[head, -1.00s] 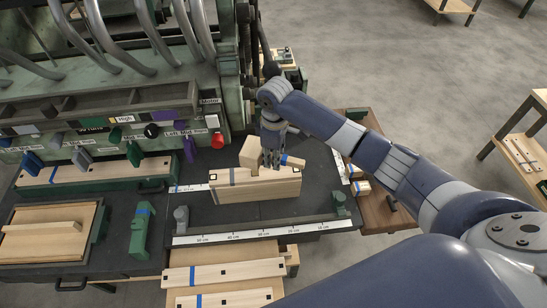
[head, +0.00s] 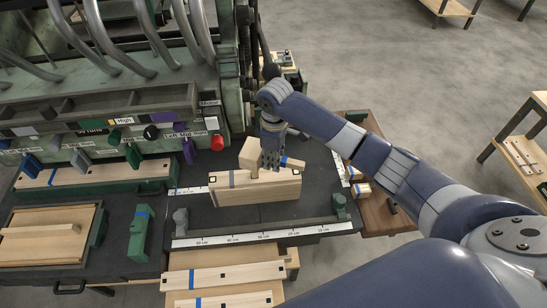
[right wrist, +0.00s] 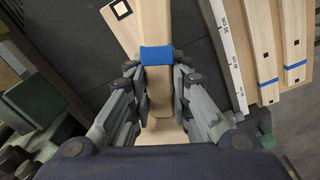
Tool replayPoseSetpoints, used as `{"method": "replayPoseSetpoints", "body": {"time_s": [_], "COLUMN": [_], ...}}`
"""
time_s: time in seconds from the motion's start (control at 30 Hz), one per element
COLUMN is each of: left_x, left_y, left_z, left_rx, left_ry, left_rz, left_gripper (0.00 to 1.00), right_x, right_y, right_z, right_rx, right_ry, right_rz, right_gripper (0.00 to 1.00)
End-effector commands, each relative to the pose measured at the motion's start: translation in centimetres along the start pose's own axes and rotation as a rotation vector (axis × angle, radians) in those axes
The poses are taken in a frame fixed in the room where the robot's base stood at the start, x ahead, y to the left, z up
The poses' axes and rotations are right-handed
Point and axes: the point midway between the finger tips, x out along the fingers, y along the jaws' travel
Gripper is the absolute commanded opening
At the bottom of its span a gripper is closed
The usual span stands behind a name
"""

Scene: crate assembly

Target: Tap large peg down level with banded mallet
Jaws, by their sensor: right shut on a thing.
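My right gripper (head: 270,160) is shut on the handle of the wooden mallet, just above the light wood workpiece (head: 258,190). The mallet's blocky head (head: 250,154) is left of the fingers, over the top of the workpiece. I cannot tell whether it touches. In the right wrist view, the gripper's fingers (right wrist: 158,78) flank the handle (right wrist: 160,103) at its blue band (right wrist: 157,56). My left gripper is out of view.
The workpiece lies on a dark bench with a white ruler strip (head: 262,236) along its front edge. Banded boards (head: 222,275) lie in front. A green machine with levers (head: 189,152) stands behind at left. A wooden tray (head: 45,212) is at far left.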

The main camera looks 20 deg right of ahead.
Motion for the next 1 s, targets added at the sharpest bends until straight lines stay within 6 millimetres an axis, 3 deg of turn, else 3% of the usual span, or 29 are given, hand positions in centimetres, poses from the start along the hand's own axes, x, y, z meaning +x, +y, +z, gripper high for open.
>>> {"method": "replayPoseSetpoints", "body": {"time_s": [0.03, 0.13, 0.2, 0.37, 0.57, 0.77, 1.0], "left_x": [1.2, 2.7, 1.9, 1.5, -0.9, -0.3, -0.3], "left_y": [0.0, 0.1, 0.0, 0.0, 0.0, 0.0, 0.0], "left_z": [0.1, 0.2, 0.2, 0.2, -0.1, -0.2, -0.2], "left_rx": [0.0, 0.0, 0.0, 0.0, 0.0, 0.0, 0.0], "left_ry": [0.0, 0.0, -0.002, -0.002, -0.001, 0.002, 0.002], "left_rz": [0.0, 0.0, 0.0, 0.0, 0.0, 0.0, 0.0], "left_gripper": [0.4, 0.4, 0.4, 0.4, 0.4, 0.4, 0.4], "right_x": [2.1, 5.4, 4.2, 3.9, 1.3, -0.2, -0.3], "right_y": [-0.2, -0.3, -0.1, -0.1, -0.1, -0.1, -0.1], "right_z": [0.2, 0.3, 0.1, 0.1, 0.1, 0.0, 0.0], "right_rx": [0.001, 0.0, -0.001, -0.001, -0.001, 0.0, 0.0], "right_ry": [-0.006, -0.006, -0.001, -0.002, -0.001, -0.001, -0.002], "right_rz": [-0.005, -0.004, 0.0, -0.001, -0.001, -0.001, -0.001], "right_gripper": [0.0, 0.0, 0.0, 0.0, 0.0, 0.0, 0.0]}}
